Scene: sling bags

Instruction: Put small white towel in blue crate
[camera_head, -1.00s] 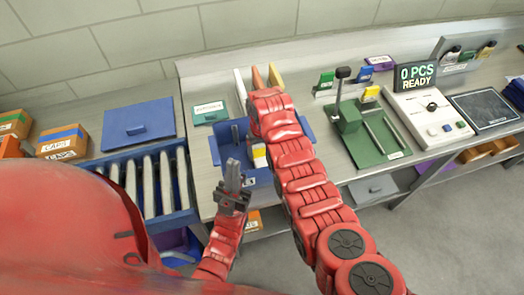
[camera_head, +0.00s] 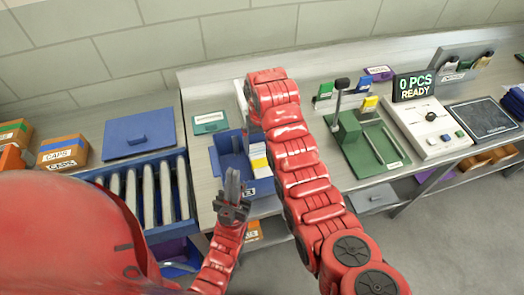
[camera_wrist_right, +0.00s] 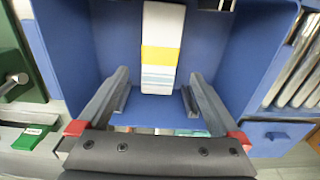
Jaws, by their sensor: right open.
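The small white towel (camera_head: 259,160), with yellow and pale blue bands, is inside the blue crate (camera_head: 224,166), near its front right corner and partly hidden by my right arm. In the right wrist view, the folded towel (camera_wrist_right: 162,22) stands long and narrow inside the blue crate (camera_wrist_right: 75,45). My right gripper (camera_wrist_right: 156,92) is open, with one finger on each side of the towel's lower end and gaps between. It is hidden behind my arm in the head view. My left gripper (camera_head: 232,185) is in front of the crate, pointing up; its jaw gap is not clear.
A blue lidded box (camera_head: 138,134) and a roller rack (camera_head: 150,190) are left of the crate. A green fixture (camera_head: 365,145) and a white scale (camera_head: 428,125) stand to the right. A teal box (camera_head: 210,122) sits behind the crate.

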